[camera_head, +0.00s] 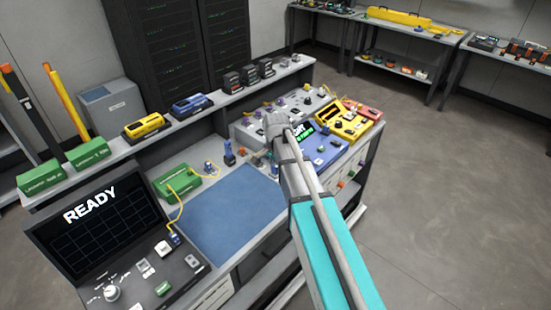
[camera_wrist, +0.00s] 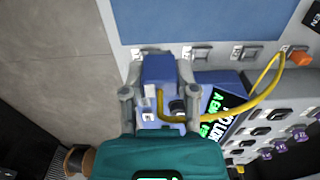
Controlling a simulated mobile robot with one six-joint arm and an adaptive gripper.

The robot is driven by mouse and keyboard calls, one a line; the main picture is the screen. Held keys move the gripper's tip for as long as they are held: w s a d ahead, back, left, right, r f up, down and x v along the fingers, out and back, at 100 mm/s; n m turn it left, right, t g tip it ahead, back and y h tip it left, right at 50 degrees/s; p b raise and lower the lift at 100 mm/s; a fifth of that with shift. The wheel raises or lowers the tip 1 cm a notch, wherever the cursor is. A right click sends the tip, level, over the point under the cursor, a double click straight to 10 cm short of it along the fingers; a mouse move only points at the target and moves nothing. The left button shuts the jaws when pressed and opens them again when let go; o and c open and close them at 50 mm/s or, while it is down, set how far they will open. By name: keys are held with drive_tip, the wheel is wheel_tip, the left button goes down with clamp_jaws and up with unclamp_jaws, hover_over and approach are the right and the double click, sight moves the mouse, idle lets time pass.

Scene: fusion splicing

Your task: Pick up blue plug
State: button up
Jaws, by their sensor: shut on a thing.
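The blue plug (camera_wrist: 158,70) is a blue block between the two fingers of my gripper (camera_wrist: 158,92) in the wrist view. The fingers are shut on its sides. A yellow cable (camera_wrist: 238,112) loops from near the plug's lower part to an orange connector (camera_wrist: 299,58) at the right. In the camera_head view my grey and turquoise arm reaches over the bench and hides most of the gripper, so I cannot make out the held plug there. I cannot tell whether the plug touches the surface under it.
A blue mat (camera_head: 232,208) lies left of my arm. A blue device (camera_head: 325,150) with a lit screen and a yellow device (camera_head: 352,122) stand right of it. A green box (camera_head: 178,182) with a yellow cable and a READY screen (camera_head: 90,222) are further left. Open floor lies right.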

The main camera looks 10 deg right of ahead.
drive_tip(key=shift+s+a+r+p, duration=0.15)
drive_tip(key=shift+s+r+p, duration=0.15)
drive_tip(key=shift+s, duration=0.45)
drive_tip(key=shift+s+a+r+p, duration=0.15)
drive_tip(key=shift+s+r, duration=0.2)
drive_tip(key=shift+s, duration=0.4)
drive_tip(key=o, duration=0.3)
clamp_jaws()
